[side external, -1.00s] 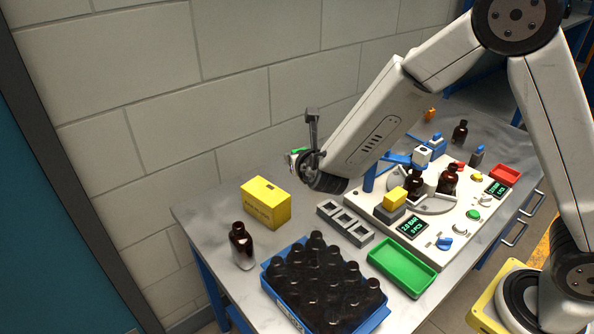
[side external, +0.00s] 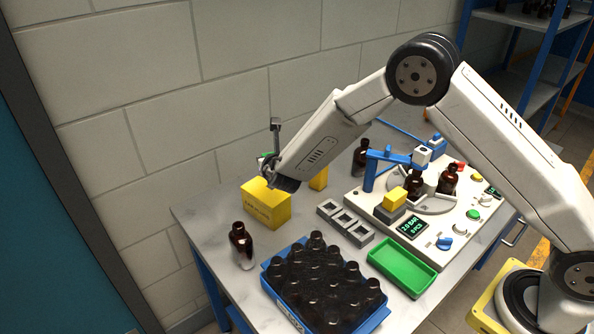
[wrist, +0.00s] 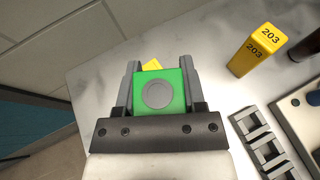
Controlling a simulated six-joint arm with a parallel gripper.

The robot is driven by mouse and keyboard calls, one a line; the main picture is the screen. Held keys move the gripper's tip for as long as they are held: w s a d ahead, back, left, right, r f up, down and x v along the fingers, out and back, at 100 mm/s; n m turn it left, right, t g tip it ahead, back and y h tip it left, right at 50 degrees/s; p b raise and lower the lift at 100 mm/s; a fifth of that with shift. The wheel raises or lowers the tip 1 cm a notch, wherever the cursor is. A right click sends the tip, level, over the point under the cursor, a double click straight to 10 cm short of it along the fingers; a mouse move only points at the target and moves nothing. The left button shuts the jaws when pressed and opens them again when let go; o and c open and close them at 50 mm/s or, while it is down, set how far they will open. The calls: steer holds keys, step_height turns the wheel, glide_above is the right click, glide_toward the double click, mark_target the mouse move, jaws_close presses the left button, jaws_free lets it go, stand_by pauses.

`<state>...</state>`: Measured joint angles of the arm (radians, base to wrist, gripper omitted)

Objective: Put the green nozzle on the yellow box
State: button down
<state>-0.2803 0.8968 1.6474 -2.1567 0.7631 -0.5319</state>
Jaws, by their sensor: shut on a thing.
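My gripper (wrist: 160,84) is shut on the green nozzle (wrist: 174,122), a green block with a grey round disc on its face. In the side view only a sliver of the green nozzle (side external: 264,157) shows at the end of my arm. The yellow box (side external: 265,205) stands on the left part of the table near the wall. My gripper appears above it, and my wrist hides part of its top. In the wrist view a yellow corner (wrist: 152,65) shows just beyond the nozzle. I cannot tell the exact gap between nozzle and box.
A smaller yellow block marked 203 (wrist: 258,50) stands to the right of the box. A brown bottle (side external: 241,245) stands in front of the box. A grey slotted rack (side external: 345,223), a blue crate of dark bottles (side external: 268,283) and a green tray (side external: 402,266) are nearby.

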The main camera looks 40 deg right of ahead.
steer(key=shift+w+a+f, duration=0.15)
steer(key=shift+w+f, duration=1.15)
steer(key=shift+f, duration=0.25)
steer(key=shift+w+f, duration=0.2)
steer(key=shift+f, duration=1.6)
steer(key=shift+f, duration=0.1)
steer(key=shift+c, duration=0.9)
jaws_free()
